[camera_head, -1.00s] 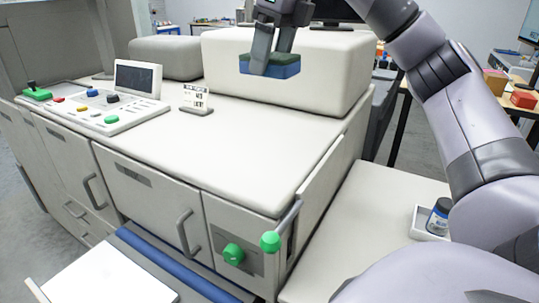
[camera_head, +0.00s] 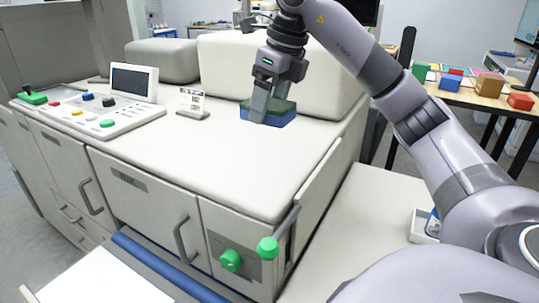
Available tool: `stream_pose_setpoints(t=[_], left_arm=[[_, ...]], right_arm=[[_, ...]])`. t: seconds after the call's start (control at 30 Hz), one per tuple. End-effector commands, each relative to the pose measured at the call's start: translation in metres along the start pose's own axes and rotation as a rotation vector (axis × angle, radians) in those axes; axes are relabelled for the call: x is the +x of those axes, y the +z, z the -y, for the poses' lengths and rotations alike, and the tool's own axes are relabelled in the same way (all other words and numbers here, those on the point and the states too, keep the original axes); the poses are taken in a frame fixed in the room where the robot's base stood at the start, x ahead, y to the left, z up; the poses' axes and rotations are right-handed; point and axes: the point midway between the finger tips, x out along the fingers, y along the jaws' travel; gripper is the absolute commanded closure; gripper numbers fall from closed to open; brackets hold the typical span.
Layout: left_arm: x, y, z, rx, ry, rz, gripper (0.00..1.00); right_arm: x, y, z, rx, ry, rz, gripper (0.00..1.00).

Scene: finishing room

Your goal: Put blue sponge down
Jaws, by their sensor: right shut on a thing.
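The blue sponge (camera_head: 268,117), with a darker green top layer, is at the back right of the white machine top (camera_head: 215,150), in front of a large pale block. It sits at or very near the surface; I cannot tell whether it touches. My right gripper (camera_head: 268,108) points down from above and is shut on the sponge, its fingers covering part of it. My left gripper is not in view.
A control panel (camera_head: 95,118) with coloured buttons and a small screen (camera_head: 134,82) is at the left. A small sign (camera_head: 192,102) stands left of the sponge. The large pale block (camera_head: 225,68) is behind. The front of the top is clear.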

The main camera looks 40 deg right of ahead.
Motion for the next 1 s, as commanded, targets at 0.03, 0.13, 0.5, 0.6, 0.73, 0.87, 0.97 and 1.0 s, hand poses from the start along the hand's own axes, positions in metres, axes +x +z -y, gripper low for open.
stream_pose_setpoints(t=[0.03,0.13,0.5,0.6,0.73,0.87,0.97,1.0], left_arm=[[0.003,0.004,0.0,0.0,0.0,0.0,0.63],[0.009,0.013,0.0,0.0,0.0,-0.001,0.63],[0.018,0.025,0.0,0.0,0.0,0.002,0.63],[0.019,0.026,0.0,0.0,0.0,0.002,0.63],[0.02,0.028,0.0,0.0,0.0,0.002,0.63],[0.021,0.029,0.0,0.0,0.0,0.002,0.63],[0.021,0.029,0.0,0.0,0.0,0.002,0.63],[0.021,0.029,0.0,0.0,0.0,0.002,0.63]], right_arm=[[0.013,-0.004,0.0,0.0,0.001,-0.005,0.53],[0.033,-0.009,0.0,0.0,0.001,-0.004,0.53],[0.075,-0.021,0.0,0.0,0.0,-0.001,0.53],[0.08,-0.022,0.0,0.0,0.0,-0.001,0.53],[0.096,-0.027,0.0,0.001,0.0,-0.004,0.53],[0.108,-0.031,0.0,0.001,-0.001,-0.002,0.53],[0.112,-0.031,0.0,0.0,-0.001,0.0,0.53],[0.112,-0.031,0.0,0.0,-0.001,0.001,0.53]])
